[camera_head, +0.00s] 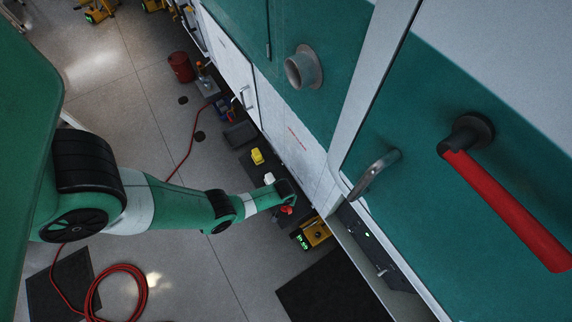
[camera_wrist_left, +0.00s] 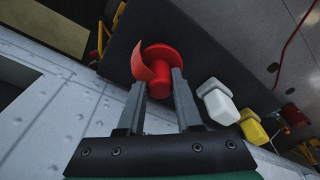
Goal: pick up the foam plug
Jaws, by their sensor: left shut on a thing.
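The foam plug, a red round-headed piece with a curled red strip (camera_wrist_left: 158,62), stands between the fingers of my left gripper (camera_wrist_left: 158,82) in the left wrist view. The fingers are shut on its narrower body. In the head view the red plug (camera_head: 287,209) is small at the end of my left arm, low beside the white and green body, and partly hidden by the wrist. It is over a dark surface; I cannot tell whether it touches it. My right gripper is in neither view.
A white object (camera_wrist_left: 218,102) and a yellow object (camera_wrist_left: 255,130) stand beside the plug. A yellow device (camera_head: 312,234) with a green display is near the gripper. A round pipe stub (camera_head: 303,68), a metal handle (camera_head: 375,174) and a red bar handle (camera_head: 505,208) jut from the body.

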